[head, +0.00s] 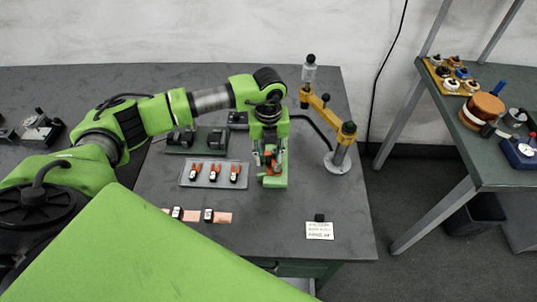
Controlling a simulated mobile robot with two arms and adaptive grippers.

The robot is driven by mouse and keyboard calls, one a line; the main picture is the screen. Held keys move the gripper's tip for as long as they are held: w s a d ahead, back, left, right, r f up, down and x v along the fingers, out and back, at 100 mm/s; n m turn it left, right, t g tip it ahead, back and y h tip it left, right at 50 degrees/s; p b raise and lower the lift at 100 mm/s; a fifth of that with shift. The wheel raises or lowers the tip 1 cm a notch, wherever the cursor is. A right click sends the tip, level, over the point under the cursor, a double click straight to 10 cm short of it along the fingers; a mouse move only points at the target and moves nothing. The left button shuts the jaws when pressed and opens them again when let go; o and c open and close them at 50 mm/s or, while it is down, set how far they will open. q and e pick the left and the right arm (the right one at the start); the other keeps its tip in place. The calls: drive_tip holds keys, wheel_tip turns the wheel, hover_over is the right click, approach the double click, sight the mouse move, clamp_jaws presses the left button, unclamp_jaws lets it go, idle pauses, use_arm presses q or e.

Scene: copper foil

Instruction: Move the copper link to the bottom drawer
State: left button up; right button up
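I cannot tell which piece is the copper link. A dark green cabinet front (305,269) shows under the table's front edge. Its drawers are mostly hidden by the tabletop and my body. My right gripper is not in view.
A grey tray (214,182) holds three orange-and-black tools. A yellow jointed stand (340,160) rises at the table's right. A white label card (319,230) lies at front right. A second bench (480,150) with instruments stands at far right, across a floor gap.

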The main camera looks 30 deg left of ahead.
use_arm(q)
drive_tip(key=shift+c, duration=0.4)
clamp_jaws()
drive_tip(key=shift+r, duration=0.1)
drive_tip(key=shift+s+a, duration=0.8)
drive_tip(key=shift+a, duration=0.35)
idle(0.4)
wheel_tip(320, 180, up, 7)
drive_tip(key=p, duration=0.4)
drive_tip(key=shift+p, duration=0.4)
idle(0.6)
